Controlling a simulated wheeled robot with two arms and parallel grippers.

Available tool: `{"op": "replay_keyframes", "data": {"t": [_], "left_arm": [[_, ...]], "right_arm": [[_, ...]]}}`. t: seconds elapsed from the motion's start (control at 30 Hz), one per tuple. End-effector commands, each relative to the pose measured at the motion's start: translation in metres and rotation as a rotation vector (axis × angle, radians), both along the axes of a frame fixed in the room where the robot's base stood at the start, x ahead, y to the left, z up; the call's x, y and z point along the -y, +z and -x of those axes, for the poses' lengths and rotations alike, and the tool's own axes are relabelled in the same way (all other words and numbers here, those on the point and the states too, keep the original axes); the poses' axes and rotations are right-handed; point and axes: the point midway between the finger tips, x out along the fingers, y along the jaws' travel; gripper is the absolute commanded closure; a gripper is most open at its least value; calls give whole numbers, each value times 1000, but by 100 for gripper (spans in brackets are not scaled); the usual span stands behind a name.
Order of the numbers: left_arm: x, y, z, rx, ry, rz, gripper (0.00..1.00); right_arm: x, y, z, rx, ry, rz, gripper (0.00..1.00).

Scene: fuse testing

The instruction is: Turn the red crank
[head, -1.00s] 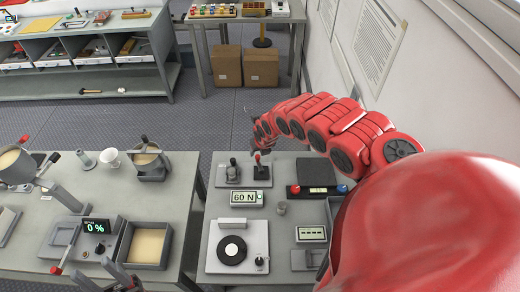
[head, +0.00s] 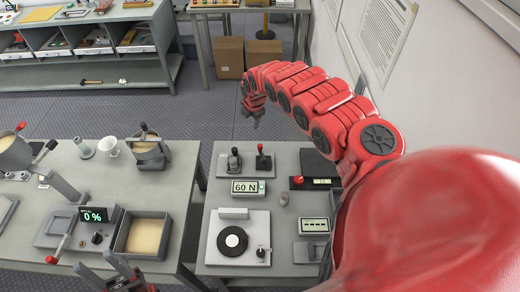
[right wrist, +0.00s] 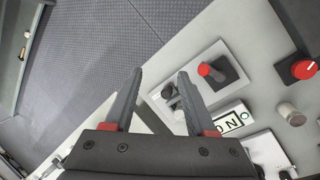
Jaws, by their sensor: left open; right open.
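I cannot tell which red part is the crank. My right gripper (head: 252,112) is open and empty, apart from the sticks and beyond them over the floor; its fingers show in the wrist view (right wrist: 156,100). My left gripper (head: 117,272) is open at the lower left.
The left table holds a red-handled lever (head: 60,247), a 0 % display (head: 93,215) and a tray (head: 144,253). The right table holds a 60 N display (head: 248,187) and a turntable (head: 232,241). A wall (head: 450,100) stands close to my right arm.

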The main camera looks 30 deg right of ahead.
Motion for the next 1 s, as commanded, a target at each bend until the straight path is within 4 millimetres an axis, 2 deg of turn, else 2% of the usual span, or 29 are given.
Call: {"op": "replay_keyframes", "data": {"t": [0.03,0.2,0.37,0.57,0.7,0.77,0.8,0.9,1.0], "left_arm": [[0,-14,0,0,0,0,50],[0,-36,0,0,0,0,50],[0,-56,0,0,0,0,50],[0,-82,0,0,0,0,50],[0,-100,0,0,0,0,50],[0,-106,0,0,0,0,50],[0,-110,0,0,0,0,50],[0,-118,0,0,0,0,50],[0,-122,0,0,0,0,50]], "right_arm": [[-3,-1,-10,8,-156,-54,44],[-1,19,-31,22,-787,-251,44],[3,35,-35,36,-1401,-410,44],[8,49,-24,76,-2195,-561,44],[9,56,-5,135,-2761,-621,44],[10,59,5,173,-2991,-632,44],[10,59,12,-190,3012,606,44],[9,63,27,-214,2729,492,44],[9,65,39,-233,2533,415,44]]}}
